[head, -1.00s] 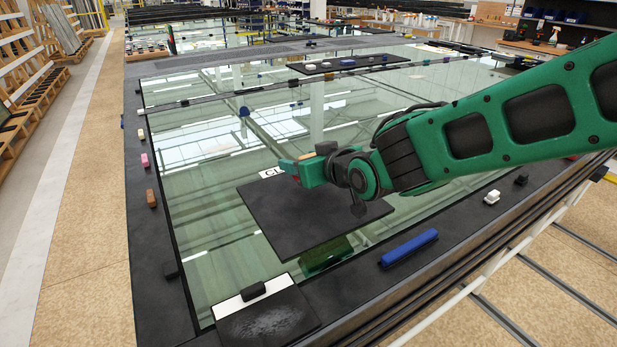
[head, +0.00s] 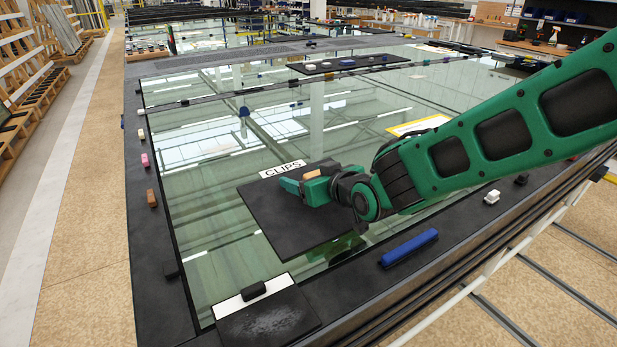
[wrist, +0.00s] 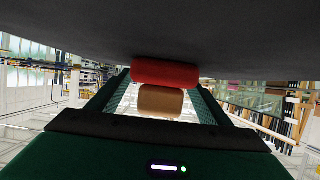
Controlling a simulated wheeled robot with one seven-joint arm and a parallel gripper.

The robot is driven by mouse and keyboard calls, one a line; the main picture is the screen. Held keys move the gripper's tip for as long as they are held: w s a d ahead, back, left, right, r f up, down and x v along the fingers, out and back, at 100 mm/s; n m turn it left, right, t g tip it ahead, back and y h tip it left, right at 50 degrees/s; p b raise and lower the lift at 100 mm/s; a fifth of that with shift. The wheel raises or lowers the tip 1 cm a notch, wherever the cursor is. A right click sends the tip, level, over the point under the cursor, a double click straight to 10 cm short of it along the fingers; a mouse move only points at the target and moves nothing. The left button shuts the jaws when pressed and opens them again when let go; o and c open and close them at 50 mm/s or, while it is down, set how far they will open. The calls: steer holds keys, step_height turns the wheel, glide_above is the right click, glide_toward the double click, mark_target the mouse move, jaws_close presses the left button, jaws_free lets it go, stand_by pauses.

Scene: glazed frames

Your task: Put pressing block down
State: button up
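My gripper (head: 302,187) is low over the black mat (head: 270,221) with the CLIPS label (head: 282,169) at its far edge. In the wrist view my gripper (wrist: 163,82) has its two green fingers on either side of a block with a red part (wrist: 165,73) and a tan part (wrist: 160,102), which I take as the pressing block. In the head view the block shows as an orange patch (head: 313,175).
A long blue bar (head: 409,248) lies on the near black border. A black pad (head: 268,317) with a white label strip and a dark block (head: 253,290) is at front left. Small coloured blocks line the left border. Glass around the mat is mostly clear.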

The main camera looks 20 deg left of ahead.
steer(key=shift+r, duration=0.15)
steer(key=shift+s+d+r, duration=0.1)
steer(key=shift+d, duration=0.05)
steer(key=v, duration=1.1)
steer(key=shift+s+d+r, duration=0.1)
steer(key=shift+s+d, duration=0.1)
steer(key=shift+s, duration=0.05)
